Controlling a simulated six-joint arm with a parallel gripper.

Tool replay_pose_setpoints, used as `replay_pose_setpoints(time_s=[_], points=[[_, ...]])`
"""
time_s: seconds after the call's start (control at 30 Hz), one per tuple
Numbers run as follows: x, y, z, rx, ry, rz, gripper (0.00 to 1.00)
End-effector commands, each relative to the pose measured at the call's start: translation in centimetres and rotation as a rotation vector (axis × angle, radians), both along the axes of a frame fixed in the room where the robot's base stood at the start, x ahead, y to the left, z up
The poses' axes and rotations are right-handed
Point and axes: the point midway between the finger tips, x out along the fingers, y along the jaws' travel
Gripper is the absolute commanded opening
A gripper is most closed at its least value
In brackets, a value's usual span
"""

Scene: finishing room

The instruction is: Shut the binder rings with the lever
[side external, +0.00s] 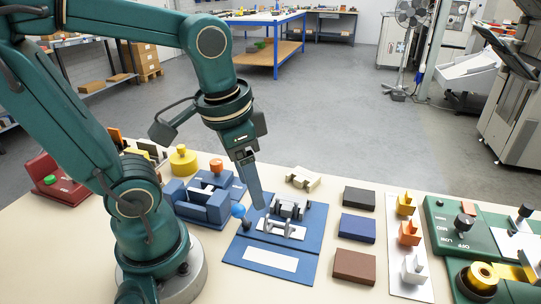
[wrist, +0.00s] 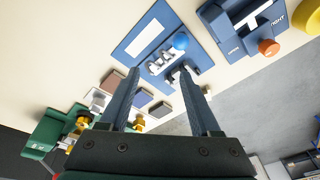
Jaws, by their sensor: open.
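The binder is a flat blue board (side external: 228,252) with a white label (side external: 270,260) on its front part. Grey metal ring parts (side external: 290,208) stand on it in two rows; I cannot tell whether the rings are open or shut. The lever has a round blue knob (side external: 238,210) at the binder's left side, which also shows in the wrist view (wrist: 181,41). My gripper (side external: 259,205) points down over the binder, just right of the knob in the side view, and overlaps it in the picture. In the wrist view its two fingers (wrist: 161,72) are spread and empty.
A blue device (side external: 203,208) with an orange knob (side external: 216,166) stands left of the binder. A cream block (side external: 303,178) lies behind. Dark, blue and brown blocks (side external: 354,266) lie to the right, then a white strip with coloured switches (side external: 408,233) and a green panel (side external: 445,222).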

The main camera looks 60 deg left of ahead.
Motion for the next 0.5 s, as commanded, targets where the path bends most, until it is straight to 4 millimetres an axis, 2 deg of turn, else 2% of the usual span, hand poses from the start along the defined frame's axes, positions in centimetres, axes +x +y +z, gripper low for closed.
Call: replay_pose_setpoints(time_s=[0.33, 0.47, 0.5], points=[[-0.5, -1.3, 1.3, -0.039, -0.214, 0.011, 0.64], [-0.3, -1.7, 1.1, -0.078, -0.287, 0.056, 0.64], [-0.2, -1.7, 1.2, -0.063, -0.282, 0.017, 0.64]])
